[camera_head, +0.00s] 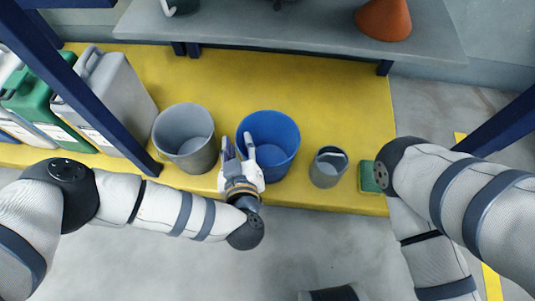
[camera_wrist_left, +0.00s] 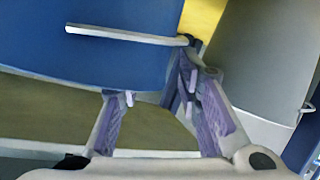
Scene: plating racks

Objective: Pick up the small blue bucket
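The blue bucket (camera_head: 275,130) stands upright and open on the yellow platform in the head view, and looks empty. In the left wrist view its blue wall (camera_wrist_left: 70,60) fills the upper left, with a pale handle bar (camera_wrist_left: 125,35) across it. My left gripper (camera_head: 238,147) is at the bucket's front left side, its fingers spread and nothing visible between them. One finger overlaps the bucket's left edge in the head view; I cannot tell whether it touches. The fingers also show in the left wrist view (camera_wrist_left: 155,105). My right gripper is outside the view; only the right arm shows.
A grey bucket (camera_head: 185,135) stands close on the left of my left gripper. A small grey pail (camera_head: 327,168) and a green sponge-like block (camera_head: 368,178) are to the right. Several jerrycans (camera_head: 115,90) line the left. A grey shelf (camera_head: 300,30) hangs over the back.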

